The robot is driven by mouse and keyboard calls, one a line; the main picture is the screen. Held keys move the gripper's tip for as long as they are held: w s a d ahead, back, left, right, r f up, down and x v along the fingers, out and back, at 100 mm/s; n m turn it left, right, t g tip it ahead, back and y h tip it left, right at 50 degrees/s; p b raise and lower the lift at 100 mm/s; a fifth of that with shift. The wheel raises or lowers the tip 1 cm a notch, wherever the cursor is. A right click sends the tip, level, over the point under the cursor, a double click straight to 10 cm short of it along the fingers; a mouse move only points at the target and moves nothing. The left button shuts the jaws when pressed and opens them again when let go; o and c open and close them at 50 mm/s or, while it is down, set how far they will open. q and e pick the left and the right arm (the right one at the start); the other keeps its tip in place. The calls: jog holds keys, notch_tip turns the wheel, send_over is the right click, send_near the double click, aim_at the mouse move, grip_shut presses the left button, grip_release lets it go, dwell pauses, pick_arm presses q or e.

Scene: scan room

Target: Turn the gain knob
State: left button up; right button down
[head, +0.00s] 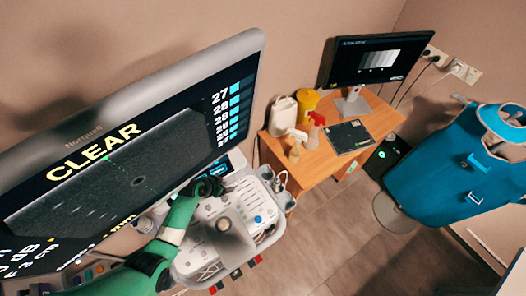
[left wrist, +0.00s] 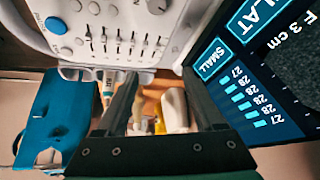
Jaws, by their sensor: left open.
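The grey control panel (head: 205,262) stands below the large screen and carries sliders, small buttons and a blue round button (head: 258,219). I cannot read a label that marks the gain knob. My left gripper (head: 208,187) is at the panel's far edge, near the screen. In the left wrist view its black fingers (left wrist: 160,82) are apart with nothing held. My right gripper is not in view.
The large screen (head: 110,160) reads CLEAR and stands close beside my left arm. A wooden desk (head: 310,160) with bottles, a jug and a second monitor (head: 378,60) is behind. A blue apron (head: 440,165) hangs at right. Floor between is clear.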

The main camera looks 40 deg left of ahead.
pick_arm(q)
jog(key=w+d+r+m+t+b, duration=0.1)
jog(key=w+d+r+t+b, duration=0.2)
jog(key=w+r+b, duration=0.3)
jog(key=w+d+r+m+t+b, duration=0.1)
jog(key=w+d+r+t+b, duration=0.2)
jog(key=w+r+b, duration=0.3)
jog(key=w+b, duration=0.1)
jog(key=w, duration=0.4)
jog(key=shift+w+r+m+t, duration=0.15)
jog(key=shift+w+m+t, duration=0.15)
jog(key=shift+t, duration=0.1)
